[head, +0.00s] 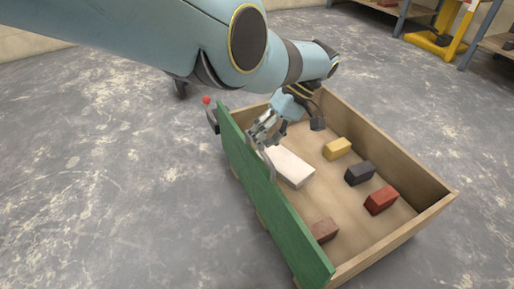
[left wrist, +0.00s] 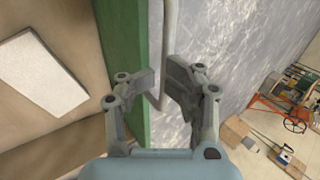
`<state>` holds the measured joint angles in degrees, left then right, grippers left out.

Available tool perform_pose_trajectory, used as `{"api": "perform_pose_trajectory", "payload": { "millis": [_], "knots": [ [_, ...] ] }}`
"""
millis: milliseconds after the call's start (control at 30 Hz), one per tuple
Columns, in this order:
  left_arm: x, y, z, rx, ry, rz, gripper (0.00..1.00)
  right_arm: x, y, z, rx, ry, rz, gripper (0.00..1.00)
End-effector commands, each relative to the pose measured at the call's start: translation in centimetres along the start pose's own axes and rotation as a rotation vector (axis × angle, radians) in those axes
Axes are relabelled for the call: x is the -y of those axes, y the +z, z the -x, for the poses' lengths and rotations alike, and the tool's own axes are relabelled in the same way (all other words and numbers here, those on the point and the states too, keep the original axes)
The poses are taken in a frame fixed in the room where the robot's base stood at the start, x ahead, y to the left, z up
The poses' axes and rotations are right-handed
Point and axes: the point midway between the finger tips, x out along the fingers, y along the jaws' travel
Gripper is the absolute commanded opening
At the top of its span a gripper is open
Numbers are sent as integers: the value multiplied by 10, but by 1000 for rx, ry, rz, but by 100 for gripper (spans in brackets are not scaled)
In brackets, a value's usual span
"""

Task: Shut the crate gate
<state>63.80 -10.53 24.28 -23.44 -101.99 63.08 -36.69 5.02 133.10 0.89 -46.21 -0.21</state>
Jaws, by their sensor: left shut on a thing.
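The green crate gate (head: 262,190) runs along the left side of the wooden crate (head: 425,222) in the head view. It stands nearly upright; I cannot tell whether it is fully against the crate's ends. My left gripper (head: 264,135) is at the gate's upper edge, shut on its thin grey handle (head: 269,166). In the left wrist view, the handle (left wrist: 169,50) passes between the fingertips (left wrist: 162,88), beside the green gate (left wrist: 124,50). A dark latch with a red knob (head: 206,100) sits by the gate's far end. My right gripper is not in view.
Inside the crate lie a white block (head: 291,167), a yellow block (head: 337,149), a dark block (head: 360,173), a red block (head: 381,200) and a brown block (head: 323,230). Bare grey floor (head: 110,190) is clear left of the gate. Shelving and a yellow frame stand far right.

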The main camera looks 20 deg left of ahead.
Motion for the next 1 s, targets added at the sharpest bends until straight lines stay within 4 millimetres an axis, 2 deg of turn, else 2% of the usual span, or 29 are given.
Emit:
{"api": "perform_pose_trajectory", "payload": {
  "millis": [33, 467, 733, 1000],
  "knots": [
    [-12, 3, 2, -5, 38, -5, 0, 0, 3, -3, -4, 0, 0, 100],
    [-9, 2, -1, -5, 22, -3, 0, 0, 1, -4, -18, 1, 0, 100],
    [-8, 2, -1, -5, 19, -3, 33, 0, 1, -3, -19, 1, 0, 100],
    [-8, 1, -1, -5, 18, -3, 34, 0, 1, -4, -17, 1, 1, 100]
  ]
}}
